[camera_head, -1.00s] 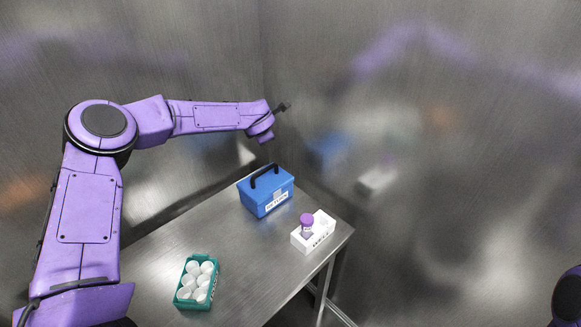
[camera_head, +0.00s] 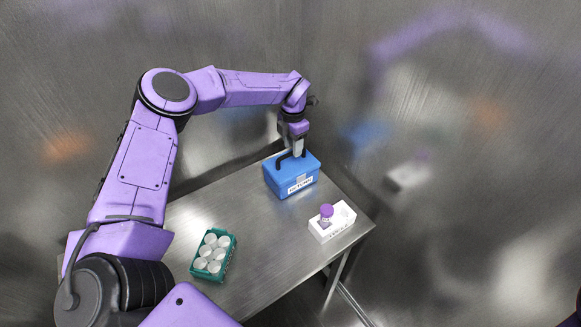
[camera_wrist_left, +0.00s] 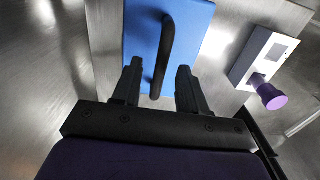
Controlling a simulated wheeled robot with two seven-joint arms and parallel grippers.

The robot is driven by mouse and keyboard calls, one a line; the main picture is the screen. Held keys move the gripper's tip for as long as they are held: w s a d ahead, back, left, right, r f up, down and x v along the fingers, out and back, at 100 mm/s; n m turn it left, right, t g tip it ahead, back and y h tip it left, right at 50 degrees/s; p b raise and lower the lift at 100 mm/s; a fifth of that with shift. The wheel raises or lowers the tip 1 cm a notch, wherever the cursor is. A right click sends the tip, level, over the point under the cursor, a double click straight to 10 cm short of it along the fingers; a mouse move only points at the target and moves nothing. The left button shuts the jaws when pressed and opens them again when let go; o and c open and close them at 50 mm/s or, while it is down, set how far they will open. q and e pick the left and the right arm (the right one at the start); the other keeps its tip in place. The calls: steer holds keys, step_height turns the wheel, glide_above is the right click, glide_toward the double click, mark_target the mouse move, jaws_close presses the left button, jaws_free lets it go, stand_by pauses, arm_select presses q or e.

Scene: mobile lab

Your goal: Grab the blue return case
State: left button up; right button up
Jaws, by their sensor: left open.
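The blue return case (camera_head: 291,181) stands on the metal table near its far end, with a white label on its front and a black handle on its lid. It also shows in the left wrist view (camera_wrist_left: 190,45), with its black handle (camera_wrist_left: 163,55) running between the two fingers. My left gripper (camera_head: 298,150) is above the case lid at the handle, pointing down. In the left wrist view my left gripper (camera_wrist_left: 158,80) is open, with one finger on each side of the handle's near end. My right gripper is not in view.
A white holder (camera_head: 333,221) with a purple-capped item (camera_head: 326,211) stands right of the case. A teal rack (camera_head: 214,255) with several white round items stands at the table's near side. The metal table (camera_head: 262,236) is bare between them. Metal walls stand close behind.

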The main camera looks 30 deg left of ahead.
mark_target(291, 153)
arm_select(q)
steer(key=f, duration=0.1)
steer(key=f+p, duration=0.1)
steer(key=f, duration=0.1)
steer(key=shift+s+a+f, duration=0.15)
steer(key=shift+s+f, duration=0.05)
steer(key=shift+s, duration=0.1)
steer(key=shift+w+f, duration=0.1)
steer(key=shift+f, duration=0.05)
steer(key=c, duration=0.3)
jaws_close()
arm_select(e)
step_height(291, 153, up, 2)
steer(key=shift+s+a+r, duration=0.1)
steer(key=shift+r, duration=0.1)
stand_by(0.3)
